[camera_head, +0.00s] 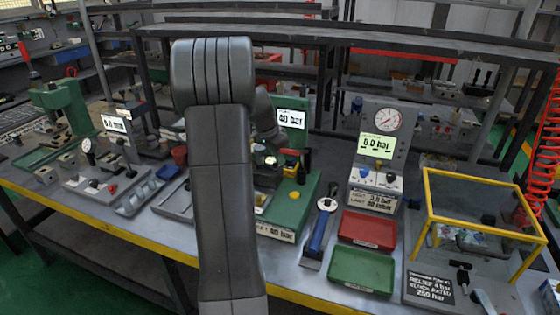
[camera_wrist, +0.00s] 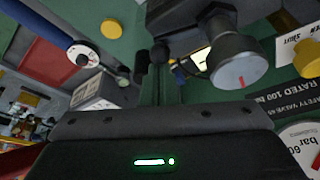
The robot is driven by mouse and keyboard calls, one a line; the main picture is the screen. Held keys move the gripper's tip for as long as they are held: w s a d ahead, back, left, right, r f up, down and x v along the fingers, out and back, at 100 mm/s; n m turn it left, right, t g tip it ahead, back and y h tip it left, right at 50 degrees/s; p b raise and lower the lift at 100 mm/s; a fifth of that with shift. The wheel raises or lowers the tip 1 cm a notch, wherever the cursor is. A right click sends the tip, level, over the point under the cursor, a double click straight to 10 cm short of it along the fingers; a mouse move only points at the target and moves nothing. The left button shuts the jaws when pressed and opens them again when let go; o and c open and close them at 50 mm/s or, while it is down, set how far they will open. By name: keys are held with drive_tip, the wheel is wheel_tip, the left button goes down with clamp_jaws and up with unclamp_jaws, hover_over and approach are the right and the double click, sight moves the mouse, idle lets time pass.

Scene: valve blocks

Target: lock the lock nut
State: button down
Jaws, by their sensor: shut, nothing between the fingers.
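My gripper (camera_wrist: 168,80) shows in the wrist view as narrow dark fingers, shut and empty, above its dark housing with a green light. A grey cylindrical knob (camera_wrist: 238,62) with a red mark lies just right of the fingertips, apart from them as far as I can see. I cannot tell the lock nut apart from the other valve parts. In the head view my arm hides much of the green test stand (camera_head: 293,205) under the 40 bar display (camera_head: 290,119). The gripper end there is small and mostly hidden.
A blue-handled tool (camera_head: 318,230) lies right of the stand. Beyond it are a red tray (camera_head: 367,229), a green tray (camera_head: 361,271), a gauge panel (camera_head: 379,150) reading 0.0 bar and a yellow-framed clear box (camera_head: 480,205). A yellow button (camera_head: 293,197) sits on the stand.

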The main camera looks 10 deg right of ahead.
drive_tip(key=shift+s+a+b, duration=0.25)
drive_tip(key=shift+a+b, duration=0.05)
drive_tip(key=shift+s, duration=0.1)
idle(0.6)
